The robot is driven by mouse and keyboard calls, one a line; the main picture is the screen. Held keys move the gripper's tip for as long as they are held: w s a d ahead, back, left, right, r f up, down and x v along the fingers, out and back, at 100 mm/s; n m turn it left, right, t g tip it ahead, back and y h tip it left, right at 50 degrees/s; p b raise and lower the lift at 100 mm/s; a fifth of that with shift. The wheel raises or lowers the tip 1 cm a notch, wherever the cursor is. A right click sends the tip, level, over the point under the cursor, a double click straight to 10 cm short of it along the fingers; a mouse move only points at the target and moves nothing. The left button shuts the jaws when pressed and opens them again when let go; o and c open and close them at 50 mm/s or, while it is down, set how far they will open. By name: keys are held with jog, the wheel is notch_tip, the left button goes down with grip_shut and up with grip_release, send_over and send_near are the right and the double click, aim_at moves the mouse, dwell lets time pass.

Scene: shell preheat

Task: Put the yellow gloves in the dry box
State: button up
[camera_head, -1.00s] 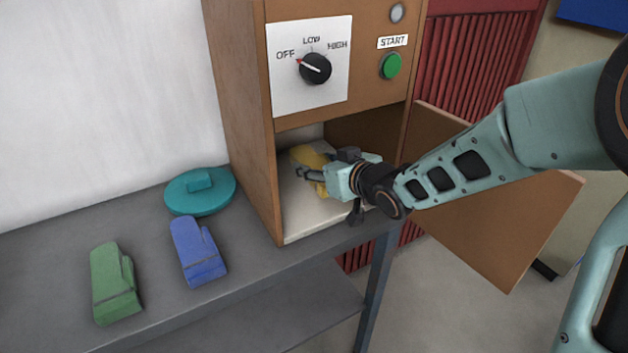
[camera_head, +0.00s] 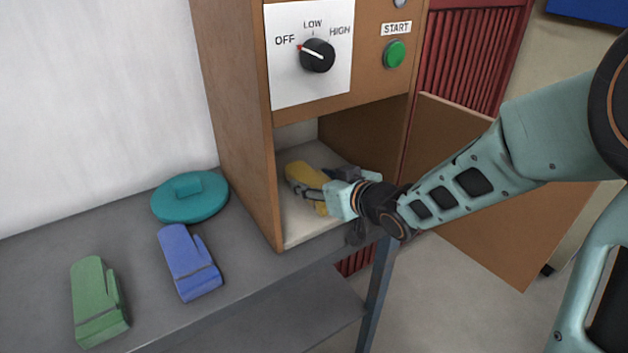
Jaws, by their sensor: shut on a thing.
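The yellow gloves (camera_head: 303,177) are inside the open lower compartment of the wooden dry box (camera_head: 233,120), low over its pale floor. They look like one yellow mitten shape, partly covered by my fingers. My gripper (camera_head: 328,188) reaches in through the opening from the right and is shut on the yellow gloves. I cannot tell whether the gloves touch the compartment floor. The box's door (camera_head: 500,200) hangs open to the right, behind my arm.
A blue mitten (camera_head: 188,262), a green mitten (camera_head: 98,300) and a teal lid (camera_head: 190,198) lie on the grey bench left of the box. The box front has a dial (camera_head: 318,56) pointing at OFF and a green START button (camera_head: 394,54).

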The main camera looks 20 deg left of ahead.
jog(key=o, duration=1.3)
jog(key=shift+c, duration=0.2)
jog(key=shift+r, duration=0.15)
jog(key=p+v, duration=0.4)
jog(key=v, duration=0.8)
jog(key=shift+p, duration=0.3)
jog(key=shift+r, duration=0.1)
